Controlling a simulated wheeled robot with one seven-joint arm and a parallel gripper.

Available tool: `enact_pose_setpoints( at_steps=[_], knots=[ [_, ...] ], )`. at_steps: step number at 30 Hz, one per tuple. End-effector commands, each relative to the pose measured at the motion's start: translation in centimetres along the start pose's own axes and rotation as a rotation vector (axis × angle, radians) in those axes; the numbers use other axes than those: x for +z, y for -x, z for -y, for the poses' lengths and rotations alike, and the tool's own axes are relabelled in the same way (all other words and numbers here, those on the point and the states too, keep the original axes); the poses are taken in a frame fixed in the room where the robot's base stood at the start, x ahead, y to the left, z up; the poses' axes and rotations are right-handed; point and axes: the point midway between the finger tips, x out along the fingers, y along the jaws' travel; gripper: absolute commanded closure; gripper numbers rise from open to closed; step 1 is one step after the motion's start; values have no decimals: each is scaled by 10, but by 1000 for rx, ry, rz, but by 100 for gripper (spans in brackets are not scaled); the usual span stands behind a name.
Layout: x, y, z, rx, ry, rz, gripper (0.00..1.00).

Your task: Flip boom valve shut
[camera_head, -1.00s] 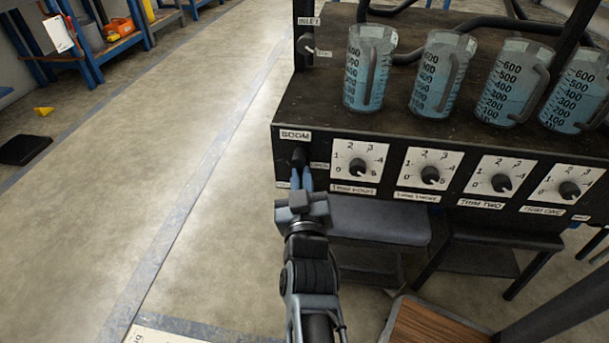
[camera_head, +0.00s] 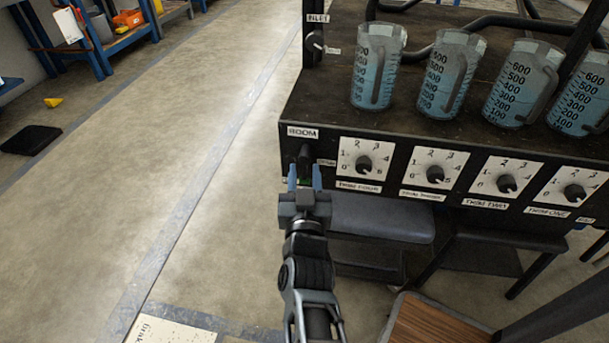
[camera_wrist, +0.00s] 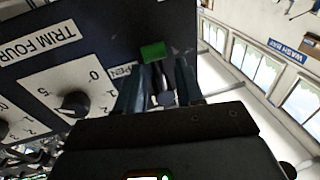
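The boom valve is a dark knob (camera_head: 304,156) on the black front panel, just under the white BOOM label (camera_head: 303,132). My gripper (camera_head: 304,178) is just below and in front of it, with its two blue-grey fingers apart. In the wrist view the fingers (camera_wrist: 160,90) stand on either side of a small dark rounded part, with visible gaps. I cannot tell whether either finger touches it. A green patch (camera_wrist: 153,50) shows on the panel beside the fingertips. A label reading OPEN (camera_wrist: 122,71) is partly hidden by a finger.
Several trim dials, including trim four (camera_head: 364,164), run along the panel to the right. Several measuring jugs with blue liquid, one of them nearest (camera_head: 377,65), stand on the bench top (camera_head: 335,110). The inlet knob (camera_head: 316,42) is above.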

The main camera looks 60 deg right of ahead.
Motion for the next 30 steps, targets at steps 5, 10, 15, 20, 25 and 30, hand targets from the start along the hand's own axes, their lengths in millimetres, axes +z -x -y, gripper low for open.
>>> enact_pose_setpoints(
  at_steps=[5,10,15,20,25,30],
  knots=[
    [0,8,1,-1,-1,3,63],
    [-2,35,2,-3,-1,4,63],
    [-1,61,1,-2,-1,3,63],
    [0,75,0,-1,0,2,63],
    [0,79,0,0,0,0,63],
    [0,78,0,0,0,0,63]
  ],
)
